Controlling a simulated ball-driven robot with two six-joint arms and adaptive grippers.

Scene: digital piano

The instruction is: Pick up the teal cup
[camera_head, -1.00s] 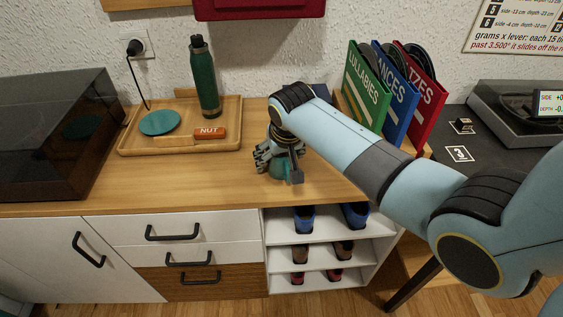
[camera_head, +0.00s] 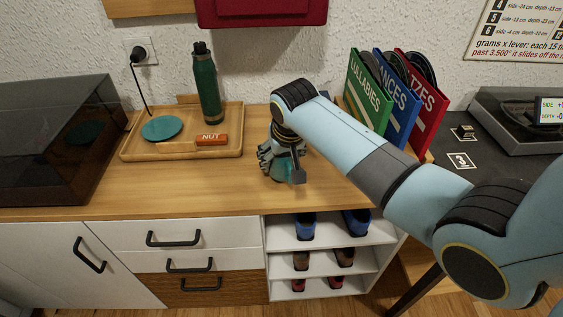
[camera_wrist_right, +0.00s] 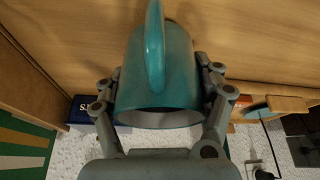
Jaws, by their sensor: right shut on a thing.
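The teal cup (camera_wrist_right: 181,75) fills the middle of the right wrist view, its rim towards the gripper and its handle towards the camera. My right gripper (camera_wrist_right: 163,90) has a finger on each side of the cup and is shut on it. In the head view the right gripper (camera_head: 279,161) is low over the front of the wooden cabinet top. Only a small part of the cup (camera_head: 283,173) shows there, under the fingers. I cannot tell whether the cup touches the surface. My left gripper is not in view.
A wooden tray (camera_head: 150,153) left of the gripper holds a green bottle (camera_head: 206,88), a teal disc (camera_head: 162,128) and an orange NUT bar (camera_head: 212,139). Record sleeves (camera_head: 367,94) stand behind my right arm. A dark-lidded box (camera_head: 60,135) is at far left. The front middle top is clear.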

